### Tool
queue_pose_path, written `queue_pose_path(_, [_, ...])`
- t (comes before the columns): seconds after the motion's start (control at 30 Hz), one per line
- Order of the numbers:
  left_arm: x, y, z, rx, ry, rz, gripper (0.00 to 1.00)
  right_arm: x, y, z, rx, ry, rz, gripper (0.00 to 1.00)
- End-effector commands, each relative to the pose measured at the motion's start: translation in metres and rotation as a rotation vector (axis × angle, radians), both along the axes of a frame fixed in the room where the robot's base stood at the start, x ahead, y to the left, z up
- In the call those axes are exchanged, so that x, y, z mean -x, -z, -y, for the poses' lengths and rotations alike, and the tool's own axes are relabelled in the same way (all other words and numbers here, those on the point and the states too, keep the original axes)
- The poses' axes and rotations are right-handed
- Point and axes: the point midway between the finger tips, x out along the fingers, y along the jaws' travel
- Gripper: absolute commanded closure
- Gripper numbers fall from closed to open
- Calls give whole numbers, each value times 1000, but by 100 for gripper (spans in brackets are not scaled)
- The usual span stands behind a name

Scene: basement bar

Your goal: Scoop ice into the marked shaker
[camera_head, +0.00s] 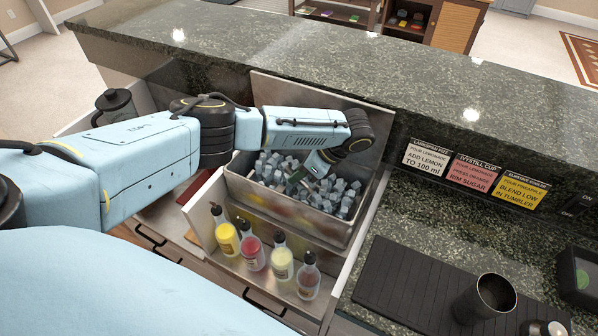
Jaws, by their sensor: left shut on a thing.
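The ice bin (331,232) is a metal tub set in the counter, full of grey-blue ice cubes (270,168). My left gripper (303,178) reaches down into the ice from the upper right of the bin. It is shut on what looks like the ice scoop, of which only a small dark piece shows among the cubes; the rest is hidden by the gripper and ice. A dark metal shaker cup (484,300) stands upright on the black ribbed mat (405,285) at the lower right. I cannot see a mark on it. My right gripper is out of view.
Several bottles, such as a yellow one (226,236), stand in a rack before the bin. Three recipe cards, one of them red (474,174), stand behind the mat. A raised stone counter (300,55) runs along the back. A black box (580,275) sits at the right edge.

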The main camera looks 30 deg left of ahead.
Motion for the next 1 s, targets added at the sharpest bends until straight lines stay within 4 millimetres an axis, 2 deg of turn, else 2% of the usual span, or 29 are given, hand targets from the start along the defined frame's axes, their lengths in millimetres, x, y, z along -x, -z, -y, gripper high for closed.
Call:
queue_pose_path(0.43, [0,-2,0,4,0,0,100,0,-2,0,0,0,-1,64])
queue_pose_path(1.0, [1,-42,-1,181,-1,9,100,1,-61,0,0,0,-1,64])
